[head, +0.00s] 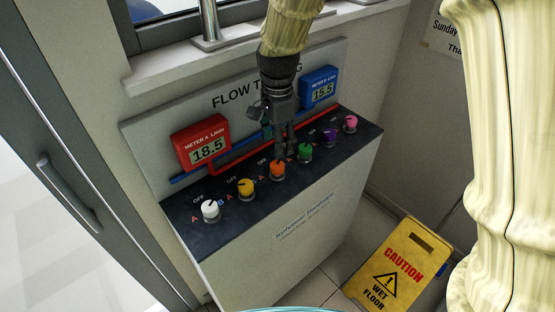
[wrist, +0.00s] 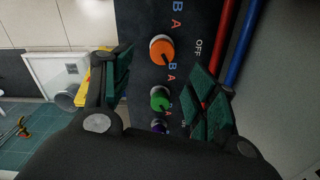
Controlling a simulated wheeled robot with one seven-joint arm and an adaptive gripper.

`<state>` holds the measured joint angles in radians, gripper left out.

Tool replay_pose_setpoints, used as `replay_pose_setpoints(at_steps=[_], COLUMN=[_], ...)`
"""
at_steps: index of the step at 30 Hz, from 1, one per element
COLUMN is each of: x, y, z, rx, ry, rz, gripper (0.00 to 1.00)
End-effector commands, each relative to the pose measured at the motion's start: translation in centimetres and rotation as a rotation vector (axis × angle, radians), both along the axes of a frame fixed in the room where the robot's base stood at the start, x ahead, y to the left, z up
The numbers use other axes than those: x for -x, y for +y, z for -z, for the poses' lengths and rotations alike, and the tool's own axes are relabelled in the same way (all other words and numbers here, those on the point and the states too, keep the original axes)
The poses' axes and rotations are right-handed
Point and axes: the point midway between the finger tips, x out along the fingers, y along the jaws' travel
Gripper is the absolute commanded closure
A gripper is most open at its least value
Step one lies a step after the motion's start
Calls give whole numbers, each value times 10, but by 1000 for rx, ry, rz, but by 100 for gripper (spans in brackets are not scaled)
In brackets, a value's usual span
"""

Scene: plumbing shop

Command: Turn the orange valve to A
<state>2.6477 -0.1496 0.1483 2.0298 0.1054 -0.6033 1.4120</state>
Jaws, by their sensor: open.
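The orange valve (head: 277,168) is a round knob on the dark sloping top of the panel, between the yellow and green valves. In the wrist view the orange valve (wrist: 159,46) shows a dark pointer mark toward its lower right, on the side of the B below it and away from the A above it. OFF stands to its right. My gripper (head: 286,152) hangs just above the panel by the orange and green valves, open and empty. In the wrist view its green-padded fingers (wrist: 160,85) are spread to either side of the valve row, apart from the orange valve.
A white valve (head: 210,209), yellow valve (head: 246,187), green valve (head: 305,153), purple valve (head: 330,136) and pink valve (head: 351,123) share the row. Red meter A (head: 201,143) reads 18.5; the blue meter (head: 319,87) reads 15.5. A yellow wet-floor sign (head: 398,267) stands at right.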

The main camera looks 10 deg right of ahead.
Motion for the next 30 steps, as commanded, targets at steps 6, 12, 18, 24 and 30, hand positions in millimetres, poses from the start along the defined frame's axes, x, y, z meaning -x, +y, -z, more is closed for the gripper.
replay_pose_setpoints(at_steps=[6,12,18,24,30], x=[1,0,0,0,0], y=[0,-2,-2,-2,-2], z=[30,55,77,89,92], rx=[0,0,0,0,0], ry=[4,2,2,1,0], rz=[-1,1,2,2,2], gripper=[42,42,42,42,42])
